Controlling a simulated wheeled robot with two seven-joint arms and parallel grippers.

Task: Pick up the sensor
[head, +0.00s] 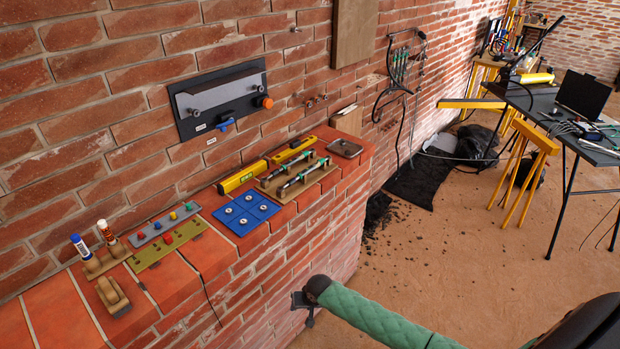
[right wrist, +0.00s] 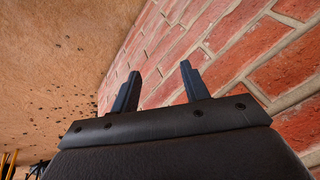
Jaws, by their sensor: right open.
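I cannot tell for sure which item is the sensor. Candidates on the brick ledge (head: 185,285) are a blue plate with several small round discs (head: 246,211), two slim dark rods on a wooden rack (head: 298,178), and a small grey-brown flat item (head: 345,147) at the far end. My right gripper (head: 303,303) is low in front of the ledge, apart from all of these. The right wrist view shows its two fingers (right wrist: 158,92) apart with nothing between them, facing the brick wall. My left gripper is not in view.
A dark wall panel (head: 221,98) with a grey bar and orange knob hangs above the ledge. Yellow levels (head: 242,177), strips with coloured knobs (head: 165,225), glue tubes (head: 80,246) and a wooden block (head: 113,296) crowd the ledge. Open floor (head: 420,265) lies right of it.

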